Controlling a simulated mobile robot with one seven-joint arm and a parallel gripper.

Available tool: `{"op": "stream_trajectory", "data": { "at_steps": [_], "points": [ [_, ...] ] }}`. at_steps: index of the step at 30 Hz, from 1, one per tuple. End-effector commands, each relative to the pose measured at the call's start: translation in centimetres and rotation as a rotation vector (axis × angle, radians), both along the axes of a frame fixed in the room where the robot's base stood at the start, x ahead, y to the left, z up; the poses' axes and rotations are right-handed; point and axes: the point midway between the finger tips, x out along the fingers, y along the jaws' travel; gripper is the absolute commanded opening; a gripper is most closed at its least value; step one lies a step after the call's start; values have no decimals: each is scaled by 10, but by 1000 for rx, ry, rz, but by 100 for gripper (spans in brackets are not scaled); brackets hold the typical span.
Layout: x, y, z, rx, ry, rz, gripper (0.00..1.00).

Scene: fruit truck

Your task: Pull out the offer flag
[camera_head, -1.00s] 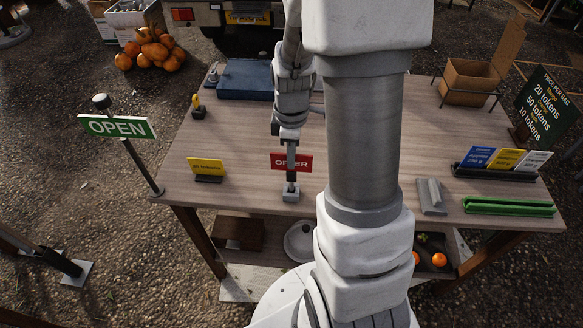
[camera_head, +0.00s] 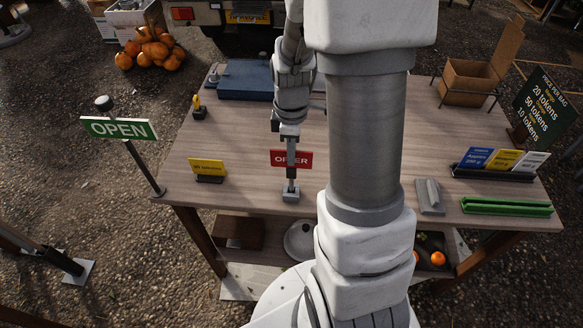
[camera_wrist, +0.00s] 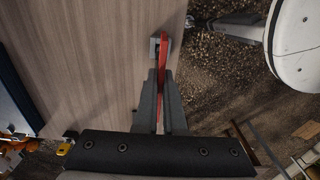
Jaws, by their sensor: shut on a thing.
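The red offer flag (camera_head: 304,159) stands near the front edge of the wooden table, above a small grey base (camera_head: 291,194). My gripper (camera_head: 291,155) reaches down from above and is shut on the flag, its fingers crossing the middle of the sign. In the wrist view the flag (camera_wrist: 164,62) shows edge-on as a thin red strip between my two dark fingers (camera_wrist: 160,105). The base (camera_wrist: 155,46) shows beyond the fingertips. The flag looks upright and in line with its base. I cannot tell whether its foot is still seated.
A yellow sign (camera_head: 207,167) stands to the left on the table (camera_head: 240,140). The green OPEN sign (camera_head: 119,128) is off the table's left side. A card holder (camera_head: 493,174), a green tray (camera_head: 506,206) and a cardboard box (camera_head: 468,83) are at the right.

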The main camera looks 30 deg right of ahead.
Motion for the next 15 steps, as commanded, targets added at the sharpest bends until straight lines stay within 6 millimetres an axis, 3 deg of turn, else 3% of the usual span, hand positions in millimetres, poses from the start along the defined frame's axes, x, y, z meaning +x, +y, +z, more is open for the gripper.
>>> {"op": "stream_trajectory", "data": {
  "at_steps": [15],
  "points": [
    [0, 0, 29, 0, 0, 0, 0]
  ]
}}
